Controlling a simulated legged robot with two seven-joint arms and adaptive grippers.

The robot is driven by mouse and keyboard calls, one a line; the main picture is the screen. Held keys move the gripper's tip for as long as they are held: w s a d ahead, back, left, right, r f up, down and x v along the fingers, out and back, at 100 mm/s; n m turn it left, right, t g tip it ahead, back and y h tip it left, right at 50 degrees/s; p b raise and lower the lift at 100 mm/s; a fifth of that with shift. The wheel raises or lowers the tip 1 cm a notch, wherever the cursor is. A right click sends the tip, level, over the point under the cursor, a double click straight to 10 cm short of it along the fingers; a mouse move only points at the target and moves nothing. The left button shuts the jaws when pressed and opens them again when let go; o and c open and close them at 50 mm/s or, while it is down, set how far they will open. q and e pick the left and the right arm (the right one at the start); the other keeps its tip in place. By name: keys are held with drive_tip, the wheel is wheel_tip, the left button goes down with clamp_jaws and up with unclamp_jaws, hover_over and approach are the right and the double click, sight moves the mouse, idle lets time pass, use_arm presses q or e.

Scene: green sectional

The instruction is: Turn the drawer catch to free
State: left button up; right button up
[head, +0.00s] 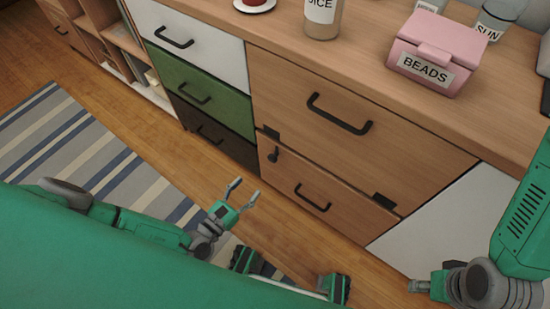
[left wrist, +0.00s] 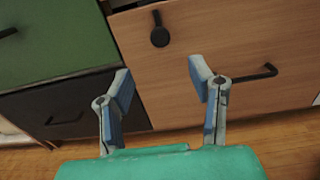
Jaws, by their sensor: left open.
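The drawer catch (head: 273,155) is a small dark knob with a tab, on the upper left of the lower wooden drawer front (head: 300,187). In the left wrist view the catch (left wrist: 159,30) shows as a dark round piece with a short arm pointing up. My left gripper (head: 243,193) is open and empty, to the left of and below the catch, apart from it. In the left wrist view its two fingertips (left wrist: 158,75) are spread, with the catch above and between them.
The upper wooden drawer (head: 375,150) has a dark handle. The lower drawer's handle (head: 312,198) is right of the catch. White, green and dark drawers stand to the left. A pink beads box (head: 437,52) and a jar (head: 322,18) stand on top. A striped rug (head: 75,150) lies on the floor.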

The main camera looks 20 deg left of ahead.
sight(271, 160)
use_arm(q)
drive_tip(key=b+x, duration=0.1)
drive_tip(key=x, duration=0.2)
drive_tip(key=b+x, duration=0.1)
drive_tip(key=x, duration=0.2)
drive_tip(key=shift+w+a+f, duration=0.1)
drive_tip(key=shift+w+f, duration=0.05)
drive_tip(key=shift+w, duration=0.2)
drive_tip(key=x, duration=0.2)
drive_tip(key=b+x, duration=0.1)
drive_tip(key=x, duration=0.2)
drive_tip(key=shift+w+d+b, duration=0.2)
drive_tip(key=shift+d+b, duration=0.1)
drive_tip(key=shift+d, duration=0.15)
drive_tip(key=shift+w, duration=0.4)
drive_tip(key=shift+a, duration=0.1)
use_arm(e)
drive_tip(key=f, duration=0.3)
drive_tip(key=shift+a+f, duration=0.35)
drive_tip(key=shift+a, duration=0.05)
use_arm(q)
clamp_jaws()
drive_tip(key=shift+r, duration=0.2)
use_arm(e)
drive_tip(key=shift+d, duration=0.15)
